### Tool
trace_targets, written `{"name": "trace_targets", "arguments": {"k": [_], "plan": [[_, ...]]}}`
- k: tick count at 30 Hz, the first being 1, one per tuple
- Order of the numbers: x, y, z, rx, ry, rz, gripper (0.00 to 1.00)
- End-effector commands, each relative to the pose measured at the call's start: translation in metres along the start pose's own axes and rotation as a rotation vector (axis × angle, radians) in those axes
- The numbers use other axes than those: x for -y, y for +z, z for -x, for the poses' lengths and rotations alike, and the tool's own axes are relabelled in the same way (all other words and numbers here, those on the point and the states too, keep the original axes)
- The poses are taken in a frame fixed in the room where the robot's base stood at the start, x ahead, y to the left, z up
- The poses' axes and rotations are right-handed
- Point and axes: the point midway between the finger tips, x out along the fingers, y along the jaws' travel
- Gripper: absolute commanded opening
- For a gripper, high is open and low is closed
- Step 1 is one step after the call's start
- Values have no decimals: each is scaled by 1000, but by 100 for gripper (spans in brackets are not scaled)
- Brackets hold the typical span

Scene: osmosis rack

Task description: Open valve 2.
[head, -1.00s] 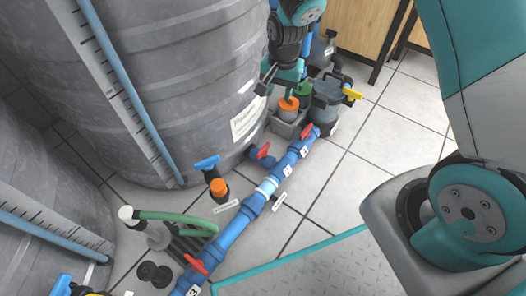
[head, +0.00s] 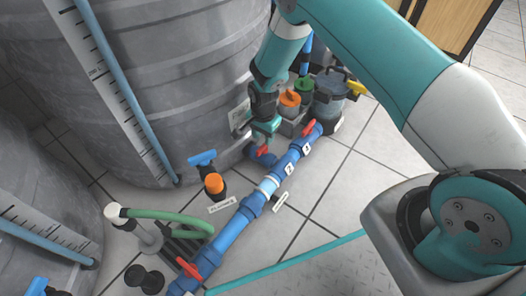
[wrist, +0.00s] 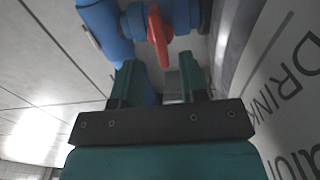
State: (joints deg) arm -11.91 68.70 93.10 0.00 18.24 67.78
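A red valve handle (head: 262,151) sits on a short blue branch pipe at the foot of the large grey tank. The nearby label (head: 289,169) seems to read 2, but it is too small to be sure. In the wrist view the handle (wrist: 158,36) lies crosswise to its blue pipe (wrist: 183,14). My gripper (head: 261,140) points down just above this handle. In the wrist view my gripper (wrist: 160,75) is open and empty, its two fingers apart, with the handle just beyond the fingertips, apparently not touched.
Other red handles sit on the main blue pipe (head: 235,226), at its upper end (head: 309,127) and lower end (head: 189,267). An orange-capped fitting (head: 214,185) and blue handle (head: 202,158) stand beside the tank (head: 185,90). Orange and green-capped containers (head: 290,100) stand close behind my gripper.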

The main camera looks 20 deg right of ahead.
Motion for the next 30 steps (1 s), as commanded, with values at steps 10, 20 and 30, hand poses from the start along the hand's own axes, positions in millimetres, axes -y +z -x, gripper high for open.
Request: {"name": "trace_targets", "arguments": {"k": [10,20,30], "plan": [[0,0,-52,0,0,0,39],[0,0,-54,0,-1,0,39],[0,0,-54,0,0,1,0]]}}
